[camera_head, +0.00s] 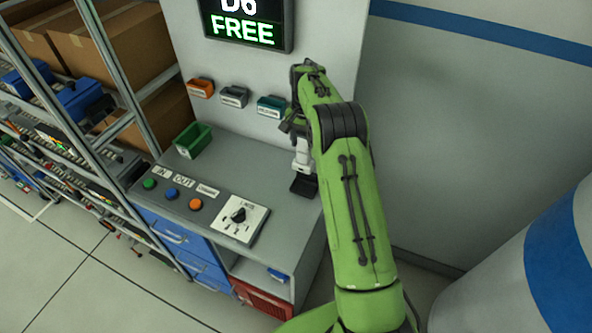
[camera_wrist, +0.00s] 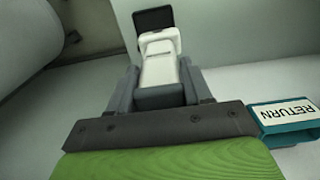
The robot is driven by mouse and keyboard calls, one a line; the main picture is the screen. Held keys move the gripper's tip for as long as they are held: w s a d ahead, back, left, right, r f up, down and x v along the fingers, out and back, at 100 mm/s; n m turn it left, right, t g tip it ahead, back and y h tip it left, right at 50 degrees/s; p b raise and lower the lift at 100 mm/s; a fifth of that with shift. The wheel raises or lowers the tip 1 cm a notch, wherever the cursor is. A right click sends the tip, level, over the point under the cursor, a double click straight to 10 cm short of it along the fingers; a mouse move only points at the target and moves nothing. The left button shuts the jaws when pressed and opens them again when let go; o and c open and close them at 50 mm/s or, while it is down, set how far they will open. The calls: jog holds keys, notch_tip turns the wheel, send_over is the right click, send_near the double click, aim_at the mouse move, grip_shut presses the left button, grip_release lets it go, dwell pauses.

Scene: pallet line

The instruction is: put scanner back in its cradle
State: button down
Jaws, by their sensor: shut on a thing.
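The white scanner (camera_head: 303,153) is upright in my gripper (camera_head: 299,129) at the back right of the grey bench. In the wrist view my gripper (camera_wrist: 158,82) is shut on the white scanner (camera_wrist: 159,62), one grey finger on each side. A dark block (camera_head: 303,186) shows just below the scanner at the bench top, and a dark piece (camera_wrist: 153,19) shows at its far end in the wrist view. I cannot tell whether this is the cradle or part of the scanner, nor whether they touch. My arm hides part of this area.
Orange (camera_head: 201,88), grey (camera_head: 234,96) and teal (camera_head: 271,106) trays hang on the panel; the teal RETURN tray (camera_wrist: 290,122) is close beside my gripper. A green bin (camera_head: 193,139), coloured buttons and a dial plate (camera_head: 238,219) are on the bench. Shelves stand at left.

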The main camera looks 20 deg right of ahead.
send_over(305, 166)
notch_tip(305, 166, down, 4)
notch_tip(305, 166, down, 5)
jog(key=shift+w+r+p, duration=0.1)
jog(key=shift+r+p, duration=0.05)
jog(key=shift+p, duration=0.35)
jog(key=shift+f, duration=0.2)
jog(key=shift+s+r, duration=0.1)
jog(key=shift+s, duration=0.15)
jog(key=c, duration=0.8)
grip_release()
jog(key=shift+c, duration=0.2)
jog(key=o, duration=0.4)
jog(key=shift+w, duration=0.15)
jog(key=shift+c, duration=0.2)
